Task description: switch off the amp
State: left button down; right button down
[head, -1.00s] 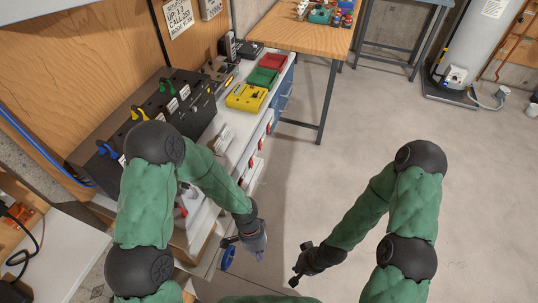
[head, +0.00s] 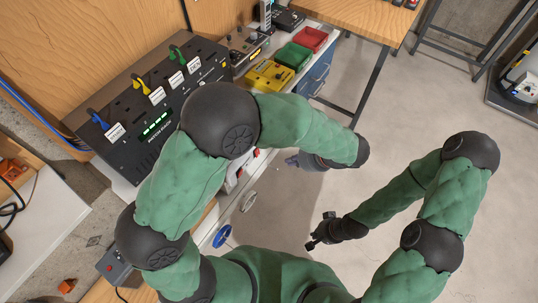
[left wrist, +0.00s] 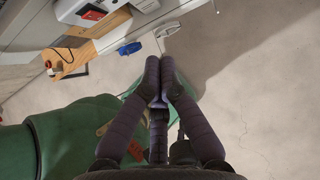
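A grey device with knobs and a small lit display (head: 248,46), which looks like the amp, stands on the bench behind the yellow pedal. I cannot make out its switch. My left gripper (head: 294,161) is beyond the bench's front edge, over the floor, partly hidden by my left arm. In the left wrist view its fingers (left wrist: 160,62) are close together with nothing seen between them. It is apart from the device. My right gripper (head: 312,243) hangs low over the floor. It is too small to tell its fingers' state.
A black panel box (head: 148,110) with green lights and blue, yellow and green cable plugs stands on the bench, left of the device. Yellow (head: 270,74), green (head: 294,56) and red (head: 312,39) pedals line the bench. A wooden table (head: 365,15) stands beyond.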

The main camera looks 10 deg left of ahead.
pick_arm(q)
jog(key=shift+a+f, duration=0.1)
jog(key=a+r+b+x, duration=0.1)
jog(key=b+x, duration=0.3)
jog(key=x, duration=0.8)
jog(key=shift+w+a, duration=0.4)
jog(key=shift+a, duration=0.35)
jog(key=shift+w+a+f+y+b, duration=0.1)
jog(key=shift+a+f+y+b, duration=0.05)
jog(key=shift+a+y+b, duration=0.3)
jog(key=shift+d, duration=0.1)
